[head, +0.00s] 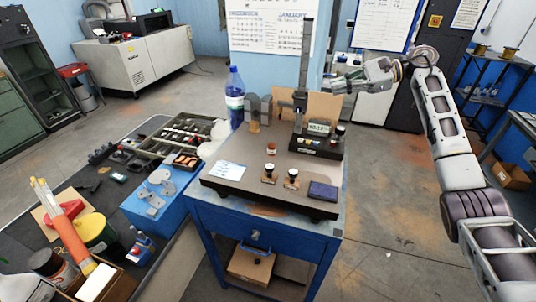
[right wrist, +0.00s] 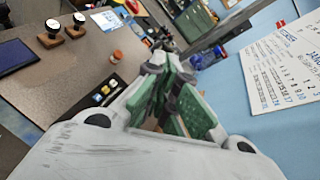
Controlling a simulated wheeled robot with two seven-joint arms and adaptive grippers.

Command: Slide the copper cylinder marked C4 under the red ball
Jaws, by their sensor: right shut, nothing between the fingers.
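A small copper-coloured cylinder (head: 271,149) stands on the dark plate (head: 240,190), and it shows as an orange-brown piece in the right wrist view (right wrist: 117,55). I cannot make out the red ball. A measuring stand (head: 306,70) with a small display rises at the plate's back right. My right gripper (head: 335,87) is shut and empty, raised beside the stand's column, apart from the cylinders. My left gripper is not in view.
A dark blue block (head: 323,191) lies at the plate's front right and a white paper (head: 227,170) at its left. A blue bottle (head: 235,97) stands behind left. A cluttered bench fills the left. The plate's middle has free room.

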